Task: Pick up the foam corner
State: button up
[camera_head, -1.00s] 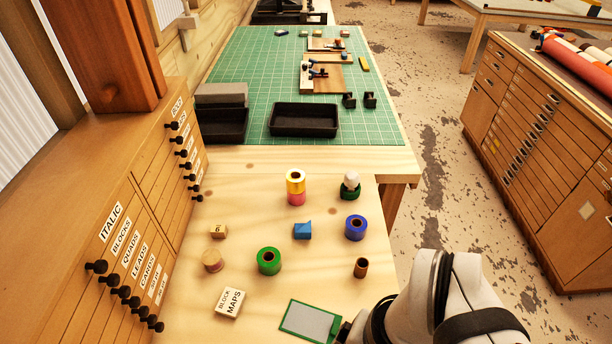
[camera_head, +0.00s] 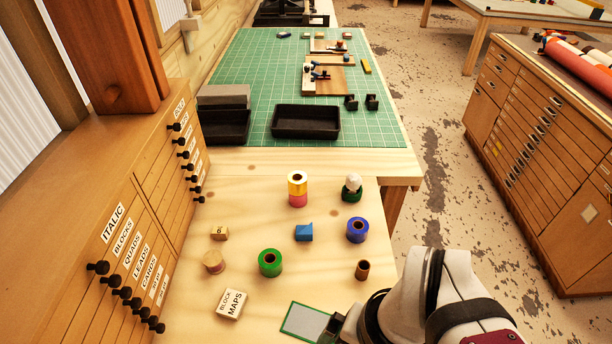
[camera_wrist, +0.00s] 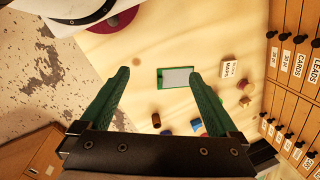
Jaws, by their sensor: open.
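The foam corner appears to be the small blue angular block (camera_head: 304,232), lying on the pale wooden bench between the green roll (camera_head: 270,262) and the blue roll (camera_head: 357,229). In the wrist view a small blue piece (camera_wrist: 196,124) beside the right finger looks like the same block. My gripper (camera_wrist: 160,73) is open and empty, its two green fingers wide apart. In the head view only its dark end (camera_head: 336,326) shows low at the bottom, beside the green-edged grey pad and well on the near side of the block.
A gold roll (camera_head: 297,182) stands on a pink one. A white knob-like piece (camera_head: 353,184) sits on a dark green roll. A brown ring (camera_head: 362,270), a block marked MAPS (camera_head: 231,303) and the grey pad (camera_head: 304,320) lie nearer. Drawers (camera_head: 120,235) border the left.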

jog(key=w+a+f+n+t, duration=0.1)
jog(key=w+a+f+t, duration=0.1)
jog(key=w+a+f, duration=0.45)
jog(key=w+a+f+t, duration=0.1)
jog(key=w+a+t, duration=0.15)
jog(key=w, duration=0.65)
jog(key=n+t+h, duration=0.2)
jog(key=t+h, duration=0.2)
jog(key=t, duration=0.3)
send_near(303, 236)
jog(key=x, duration=1)
jog(key=shift+f, duration=0.1)
jog(key=c, duration=1.4)
